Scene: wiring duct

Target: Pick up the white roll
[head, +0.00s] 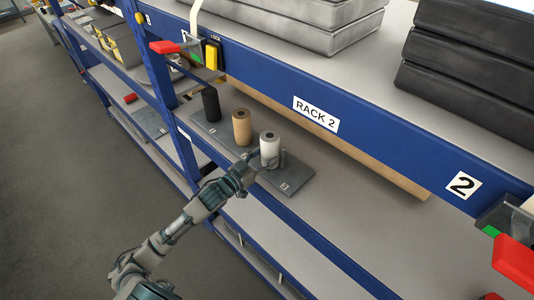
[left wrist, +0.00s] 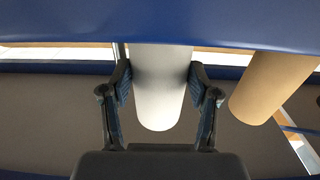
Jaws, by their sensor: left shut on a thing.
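The white roll (head: 269,146) stands upright at the right end of a row of rolls on a grey board (head: 290,181) on the rack shelf. My left gripper (head: 262,163) reaches in from the left and is shut on the white roll. In the left wrist view, the two fingers of the gripper (left wrist: 162,100) press on both sides of the white roll (left wrist: 160,85). I cannot tell whether the roll's base is still touching the board. My right gripper is not in view.
A brown roll (head: 241,127) and a black roll (head: 211,104) stand left of the white one. The brown roll also shows in the left wrist view (left wrist: 265,90). A blue rack beam (head: 375,130) runs above and in front. A long brown tube (head: 350,155) lies behind. The shelf to the right is clear.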

